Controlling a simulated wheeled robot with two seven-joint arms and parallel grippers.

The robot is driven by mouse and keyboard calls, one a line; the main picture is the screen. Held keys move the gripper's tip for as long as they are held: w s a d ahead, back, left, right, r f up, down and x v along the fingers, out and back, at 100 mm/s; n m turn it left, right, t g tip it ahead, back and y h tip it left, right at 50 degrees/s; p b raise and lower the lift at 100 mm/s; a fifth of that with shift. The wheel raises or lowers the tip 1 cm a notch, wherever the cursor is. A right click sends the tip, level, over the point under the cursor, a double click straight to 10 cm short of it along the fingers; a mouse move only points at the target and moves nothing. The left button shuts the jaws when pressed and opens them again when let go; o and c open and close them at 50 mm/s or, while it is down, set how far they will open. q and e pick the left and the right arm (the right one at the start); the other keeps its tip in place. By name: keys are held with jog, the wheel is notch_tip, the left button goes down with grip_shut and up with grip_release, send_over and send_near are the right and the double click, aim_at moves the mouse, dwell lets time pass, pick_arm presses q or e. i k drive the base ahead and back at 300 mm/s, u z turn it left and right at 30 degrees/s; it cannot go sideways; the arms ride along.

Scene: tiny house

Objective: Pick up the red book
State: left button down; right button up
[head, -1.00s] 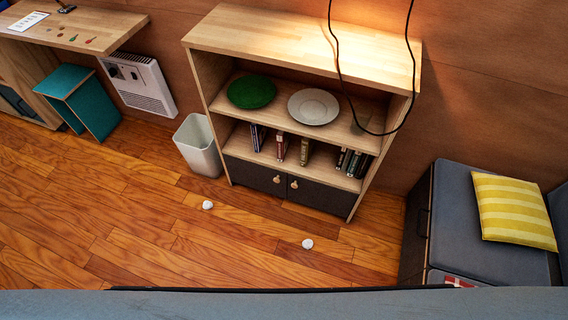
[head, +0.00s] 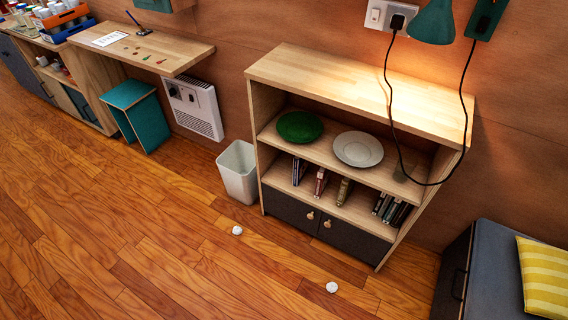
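A book with a reddish spine (head: 321,182) stands upright on the lower open shelf of the wooden bookcase (head: 360,86) in the head view. A tan-brown book (head: 344,191) stands to its right, with a gap between them. Dark-spined books (head: 299,171) stand to its left, and several dark books (head: 391,209) lean at the shelf's right end. The spines are small, so titles cannot be read. Neither of my grippers shows in the head view.
A green plate (head: 300,127) and a white plate (head: 358,149) sit on the upper shelf. A white bin (head: 238,172) stands left of the bookcase. Crumpled white balls (head: 332,287) lie on the floor. A grey bench (head: 492,280) is at right. A lamp cord (head: 398,150) hangs before the shelves. Floor at left is clear.

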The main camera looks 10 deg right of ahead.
aim_at(322, 179)
jog(key=u, duration=0.25)
jog(key=i, duration=1.3)
jog(key=z, duration=0.5)
